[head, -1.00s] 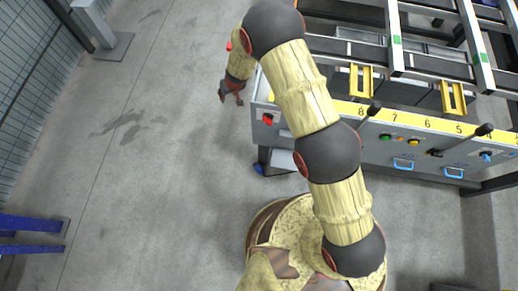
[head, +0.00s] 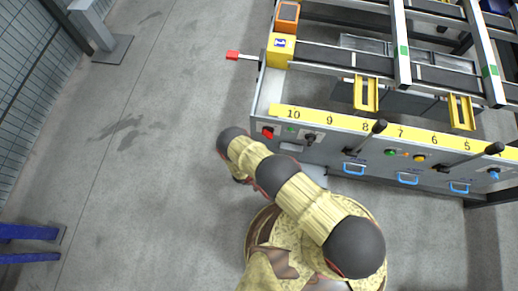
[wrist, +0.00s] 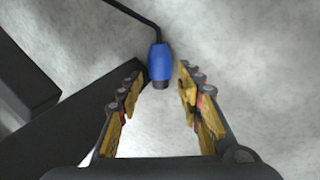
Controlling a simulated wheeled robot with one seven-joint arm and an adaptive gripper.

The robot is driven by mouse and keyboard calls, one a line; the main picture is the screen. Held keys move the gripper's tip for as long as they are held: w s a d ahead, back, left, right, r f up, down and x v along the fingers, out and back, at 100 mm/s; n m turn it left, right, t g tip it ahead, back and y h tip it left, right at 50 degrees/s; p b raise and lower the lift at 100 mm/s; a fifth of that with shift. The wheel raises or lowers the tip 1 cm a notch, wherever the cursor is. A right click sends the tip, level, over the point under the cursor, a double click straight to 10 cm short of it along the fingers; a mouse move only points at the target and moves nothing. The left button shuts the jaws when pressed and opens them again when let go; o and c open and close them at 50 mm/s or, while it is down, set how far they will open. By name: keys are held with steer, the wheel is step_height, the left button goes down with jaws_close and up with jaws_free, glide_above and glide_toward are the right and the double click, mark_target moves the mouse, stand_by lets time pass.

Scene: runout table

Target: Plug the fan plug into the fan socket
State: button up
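The blue plug (wrist: 160,65), which I take to be the fan plug, hangs on a black cable in the wrist view. My gripper (wrist: 160,88) is open. Its two fingers stand left and right of the plug's lower end, with gaps beside it; I cannot tell how far beyond the fingertips the plug is. In the head view my arm hides the plug, and my gripper is hidden behind or below the arm's links. I cannot pick out the fan socket in either view.
The runout table's front panel (head: 340,165) carries levers, buttons and blue handles under a yellow numbered strip (head: 350,124). A yellow box (head: 280,50) and a red-tipped rod (head: 233,55) are at its left end. A dark beam (wrist: 75,125) runs left of the plug.

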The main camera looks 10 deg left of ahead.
steer(key=b+x, duration=0.1)
steer(key=x, duration=0.2)
steer(key=shift+s+d, duration=0.1)
steer(key=shift+d, duration=0.05)
steer(key=shift+b+x, duration=1)
steer(key=shift+x, duration=1.65)
steer(key=shift+c, duration=1.4)
jaws_close()
steer(key=shift+r, duration=0.15)
